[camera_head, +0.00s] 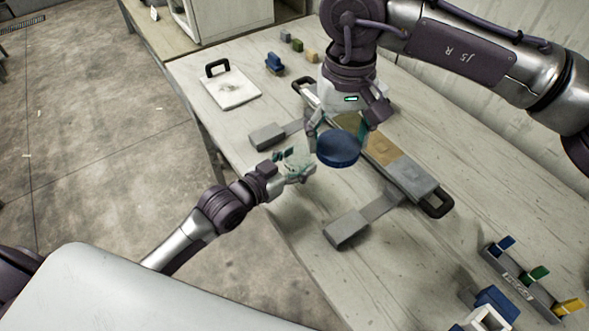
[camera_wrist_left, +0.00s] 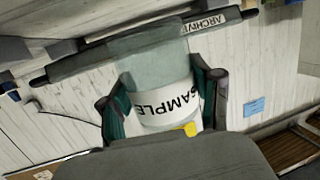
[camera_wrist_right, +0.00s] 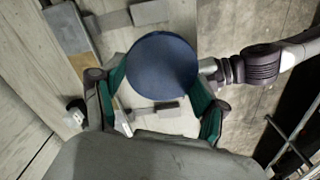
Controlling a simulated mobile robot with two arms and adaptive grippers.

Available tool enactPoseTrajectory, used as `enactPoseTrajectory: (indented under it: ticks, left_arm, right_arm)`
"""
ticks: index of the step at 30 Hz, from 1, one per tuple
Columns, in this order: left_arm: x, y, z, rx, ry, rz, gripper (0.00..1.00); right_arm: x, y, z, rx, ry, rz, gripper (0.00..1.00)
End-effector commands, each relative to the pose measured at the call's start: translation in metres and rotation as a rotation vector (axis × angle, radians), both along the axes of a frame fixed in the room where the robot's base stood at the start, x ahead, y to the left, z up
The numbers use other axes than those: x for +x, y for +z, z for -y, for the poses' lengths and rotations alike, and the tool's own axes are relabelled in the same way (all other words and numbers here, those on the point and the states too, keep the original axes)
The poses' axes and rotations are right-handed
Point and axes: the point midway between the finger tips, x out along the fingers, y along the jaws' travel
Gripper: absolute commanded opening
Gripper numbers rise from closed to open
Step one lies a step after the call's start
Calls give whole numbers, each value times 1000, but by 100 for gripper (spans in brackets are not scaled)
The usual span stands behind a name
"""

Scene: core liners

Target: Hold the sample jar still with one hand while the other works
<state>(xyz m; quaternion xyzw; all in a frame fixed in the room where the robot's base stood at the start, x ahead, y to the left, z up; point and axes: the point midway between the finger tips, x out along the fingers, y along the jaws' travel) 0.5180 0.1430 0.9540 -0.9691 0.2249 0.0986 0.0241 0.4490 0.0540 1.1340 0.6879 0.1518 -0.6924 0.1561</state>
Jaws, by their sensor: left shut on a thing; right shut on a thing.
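The sample jar (camera_wrist_left: 150,75) is a grey, translucent jar with a white band reading SAMPLE. In the left wrist view it sits between the two fingers of my left gripper (camera_wrist_left: 165,108), which is shut on it. In the head view my left gripper (camera_head: 294,168) is at the table's near edge, and the jar is hard to make out there. My right gripper (camera_head: 340,127) comes from above and is shut on a round blue lid (camera_head: 338,149). The lid also shows between its fingers in the right wrist view (camera_wrist_right: 162,66). Whether the lid touches the jar cannot be told.
A long carrier with black handles (camera_head: 437,203) and tan sections lies behind the lid. Grey blocks (camera_head: 346,229) stand in front. A white board with a black handle (camera_head: 230,88) lies at left. A rack with coloured clips (camera_head: 528,282) is at lower right.

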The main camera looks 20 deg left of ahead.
Motion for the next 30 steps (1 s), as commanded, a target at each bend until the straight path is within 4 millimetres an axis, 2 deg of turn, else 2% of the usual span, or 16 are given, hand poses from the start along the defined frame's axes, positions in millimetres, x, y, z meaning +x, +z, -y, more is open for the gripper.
enactPoseTrajectory:
  ticks: [5,12,24,25,29,30]
  left_arm:
    - [3,-11,-7,-1,0,-3,0]
    - [3,-41,-7,-1,0,0,0]
    - [3,-48,-6,0,0,1,0]
    - [3,-47,-6,0,0,0,67]
    - [3,-47,-6,-1,0,0,88]
    - [3,-47,-6,0,0,0,88]
  right_arm:
    - [0,1,0,0,0,0,31]
    - [0,4,0,0,0,0,31]
    - [0,2,0,0,0,0,31]
    - [0,2,0,0,0,0,31]
    - [0,2,0,0,0,0,31]
    - [0,2,0,0,0,0,31]
